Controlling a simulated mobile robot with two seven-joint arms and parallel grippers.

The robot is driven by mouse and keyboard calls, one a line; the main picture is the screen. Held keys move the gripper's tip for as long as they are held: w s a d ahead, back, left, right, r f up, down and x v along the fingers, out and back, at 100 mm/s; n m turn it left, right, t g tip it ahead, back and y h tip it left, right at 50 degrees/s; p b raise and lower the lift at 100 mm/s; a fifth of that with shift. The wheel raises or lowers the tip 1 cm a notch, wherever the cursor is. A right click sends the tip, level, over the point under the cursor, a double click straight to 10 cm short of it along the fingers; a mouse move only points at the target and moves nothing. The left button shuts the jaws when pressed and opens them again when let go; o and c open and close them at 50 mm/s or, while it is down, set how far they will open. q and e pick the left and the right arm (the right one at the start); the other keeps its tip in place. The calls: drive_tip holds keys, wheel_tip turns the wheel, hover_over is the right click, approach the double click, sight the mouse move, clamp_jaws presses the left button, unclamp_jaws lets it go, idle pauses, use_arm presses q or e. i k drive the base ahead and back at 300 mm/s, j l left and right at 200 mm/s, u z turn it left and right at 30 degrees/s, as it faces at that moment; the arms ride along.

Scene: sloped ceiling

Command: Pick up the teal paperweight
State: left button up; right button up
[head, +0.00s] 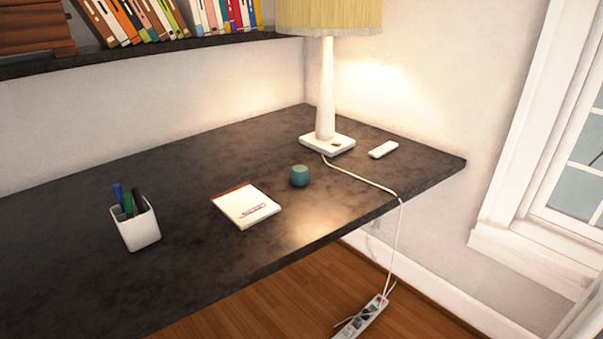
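The teal paperweight (300,176) is a small rounded object. It sits on the dark desk (190,270), between a notepad and the base of a lamp. It is fully visible with bare desk around it. Neither my left nor my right gripper shows in the head view.
The white lamp (326,95) stands behind the paperweight, its cord running right and over the edge to a power strip (361,319). A notepad (246,206) and pen cup (135,226) lie left. A white remote (383,149) is right. A bookshelf (150,49) overhangs the back.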

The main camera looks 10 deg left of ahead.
sight(299, 175)
drive_tip(key=l+u, duration=0.1)
drive_tip(key=u, duration=0.3)
drive_tip(key=l+u, duration=0.1)
drive_tip(key=u, duration=0.3)
drive_tip(key=l+u, duration=0.1)
drive_tip(key=u, duration=0.3)
drive_tip(key=l+u, duration=0.65)
drive_tip(key=l, duration=0.2)
drive_tip(key=k+l+u, duration=0.1)
drive_tip(key=l, duration=0.2)
drive_tip(key=k+l, duration=0.15)
drive_tip(key=k+l+u, duration=0.15)
drive_tip(key=l, duration=0.25)
drive_tip(key=i, duration=0.05)
